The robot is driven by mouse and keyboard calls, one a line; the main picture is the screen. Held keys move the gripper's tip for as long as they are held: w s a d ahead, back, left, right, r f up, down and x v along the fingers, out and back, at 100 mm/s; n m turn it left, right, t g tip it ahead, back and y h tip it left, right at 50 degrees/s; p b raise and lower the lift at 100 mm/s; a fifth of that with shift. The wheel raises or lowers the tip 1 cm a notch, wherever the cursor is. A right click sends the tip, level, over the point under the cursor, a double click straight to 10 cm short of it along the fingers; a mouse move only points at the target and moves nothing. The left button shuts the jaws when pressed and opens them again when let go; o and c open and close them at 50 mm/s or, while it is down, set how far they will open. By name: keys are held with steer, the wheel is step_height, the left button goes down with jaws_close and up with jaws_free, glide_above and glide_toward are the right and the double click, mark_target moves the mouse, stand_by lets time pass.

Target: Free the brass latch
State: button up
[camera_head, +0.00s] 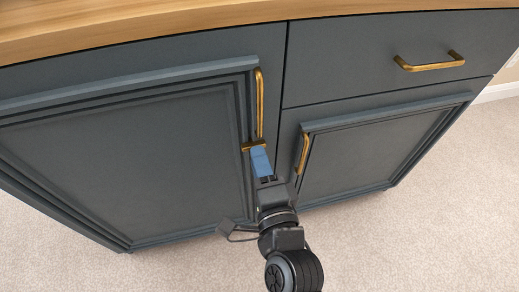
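The brass latch (247,146) shows as a short, flat brass piece at the right edge of the left grey-blue cabinet door (130,160). It sits just below the lower end of that door's upright brass handle (260,105). My gripper (261,160) comes up from below, its blue fingers at the latch. The finger ends overlap the latch's lower edge in the picture, and I cannot tell whether they touch it. The fingers look like one narrow block, so I cannot tell whether they are open or shut. They hide part of the latch's right side.
The right door (375,150) has its own brass handle (303,153), close to the right of my gripper. A drawer with a brass pull (430,62) is above it. A wooden countertop (120,22) overhangs the top. Carpet (420,235) in front is clear.

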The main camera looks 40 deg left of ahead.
steer(key=x, duration=0.3)
steer(key=shift+a, duration=0.1)
jaws_close()
